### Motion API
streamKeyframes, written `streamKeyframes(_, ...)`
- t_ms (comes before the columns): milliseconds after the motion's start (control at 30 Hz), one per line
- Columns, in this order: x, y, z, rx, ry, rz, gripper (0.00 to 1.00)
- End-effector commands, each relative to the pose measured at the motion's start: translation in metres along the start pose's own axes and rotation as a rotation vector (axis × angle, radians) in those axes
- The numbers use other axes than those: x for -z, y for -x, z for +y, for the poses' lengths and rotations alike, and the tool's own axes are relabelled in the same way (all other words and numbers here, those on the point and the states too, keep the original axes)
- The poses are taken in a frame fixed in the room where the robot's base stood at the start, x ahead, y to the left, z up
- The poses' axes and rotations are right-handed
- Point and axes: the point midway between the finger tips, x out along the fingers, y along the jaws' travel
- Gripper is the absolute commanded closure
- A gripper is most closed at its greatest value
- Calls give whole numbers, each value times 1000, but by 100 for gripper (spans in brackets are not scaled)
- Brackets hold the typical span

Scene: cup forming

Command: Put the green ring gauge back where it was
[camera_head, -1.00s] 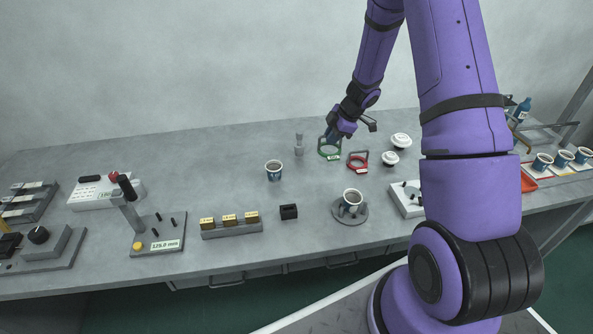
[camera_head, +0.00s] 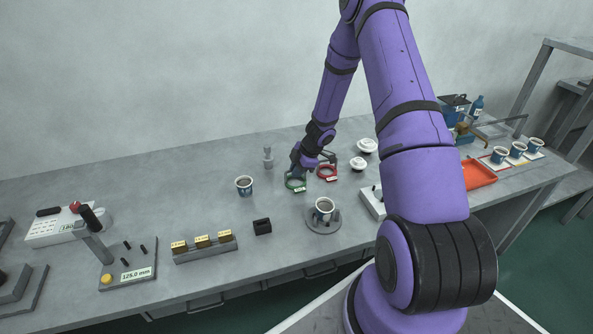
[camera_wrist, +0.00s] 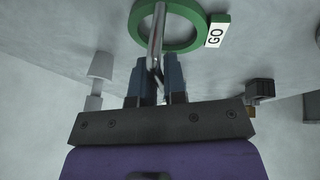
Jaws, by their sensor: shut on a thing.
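The green ring gauge (camera_head: 294,187) is at the tip of my gripper (camera_head: 297,174), beside the red ring gauge (camera_head: 327,173) on the bench. In the wrist view the green ring (camera_wrist: 138,22) has a white GO label, and its metal handle runs back between the two fingers of my gripper (camera_wrist: 154,82). The fingers are shut on that handle. The ring looks at or close above the bench top; I cannot tell whether it touches.
Two white lids (camera_head: 358,164) lie to the right. A cup on a round fixture (camera_head: 323,225) and a black block (camera_head: 262,227) are in front. Bare bench lies between them.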

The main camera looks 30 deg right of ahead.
Motion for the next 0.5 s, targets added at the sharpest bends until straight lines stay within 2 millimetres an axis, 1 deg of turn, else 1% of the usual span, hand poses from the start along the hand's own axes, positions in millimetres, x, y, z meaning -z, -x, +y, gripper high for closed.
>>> streamKeyframes(333, -1, -3, -1, 0, -1, 1, 100)
streamKeyframes(367, -1, -3, -1, 0, -1, 0, 83)
streamKeyframes(400, -1, -2, 0, 0, -1, 0, 74)
streamKeyframes(433, -1, -2, 0, 0, -1, 0, 67)
streamKeyframes(467, -1, -2, 0, 0, -1, 1, 62)
streamKeyframes(500, -1, -2, -1, 0, -1, 1, 62)
